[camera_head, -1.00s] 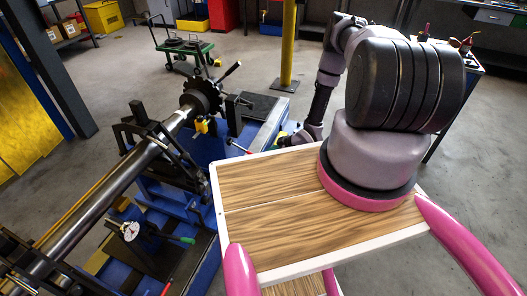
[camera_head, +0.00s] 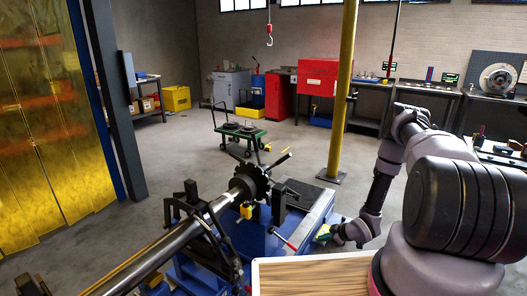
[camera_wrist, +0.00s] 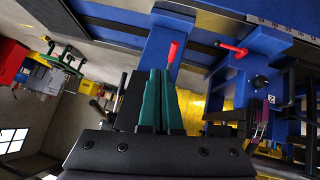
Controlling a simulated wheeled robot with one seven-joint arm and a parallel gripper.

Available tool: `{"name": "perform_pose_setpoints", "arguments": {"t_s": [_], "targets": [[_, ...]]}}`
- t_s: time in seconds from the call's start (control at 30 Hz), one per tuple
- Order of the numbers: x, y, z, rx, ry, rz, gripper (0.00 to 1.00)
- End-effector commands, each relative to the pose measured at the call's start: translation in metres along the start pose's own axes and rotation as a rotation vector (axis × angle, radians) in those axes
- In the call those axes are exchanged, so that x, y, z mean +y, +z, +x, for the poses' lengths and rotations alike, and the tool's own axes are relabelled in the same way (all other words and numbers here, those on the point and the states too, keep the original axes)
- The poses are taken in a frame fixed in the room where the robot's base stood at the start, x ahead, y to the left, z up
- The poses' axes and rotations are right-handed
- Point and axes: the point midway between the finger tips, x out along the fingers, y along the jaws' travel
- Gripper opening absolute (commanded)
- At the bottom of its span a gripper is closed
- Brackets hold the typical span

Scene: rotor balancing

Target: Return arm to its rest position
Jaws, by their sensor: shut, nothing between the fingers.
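My gripper (camera_head: 322,234) is low beside the right side of the blue balancing machine (camera_head: 262,262) in the head view. My arm bends down to it from the upper right. In the wrist view, the green fingers of my gripper (camera_wrist: 158,90) are together with nothing between them. A red-handled lever (camera_wrist: 172,52) shows just beyond the fingertips; whether they touch cannot be told. The rotor shaft (camera_head: 165,248) with its dark toothed disc (camera_head: 250,183) lies on the machine's supports, apart from my gripper.
A yellow post (camera_head: 343,95) stands behind my arm. A green cart (camera_head: 241,134), red cabinet (camera_head: 317,77) and workbenches are farther back. A second red handle (camera_wrist: 234,49) shows at right in the wrist view. Open floor (camera_head: 300,150) lies between machine and cart.

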Motion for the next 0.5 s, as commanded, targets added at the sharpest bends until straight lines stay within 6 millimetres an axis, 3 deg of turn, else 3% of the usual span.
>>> {"name": "perform_pose_setpoints", "arguments": {"t_s": [0.03, 0.2, 0.4, 0.5], "targets": [[0.025, -0.015, -0.011, -0.025, 0.021, -0.003, 0.0], [0.097, -0.063, -0.058, -0.14, 0.092, 0.043, 0.0], [0.158, -0.129, -0.128, -0.248, 0.19, 0.128, 0.0], [0.178, -0.164, -0.166, -0.287, 0.242, 0.181, 0.0]]}}
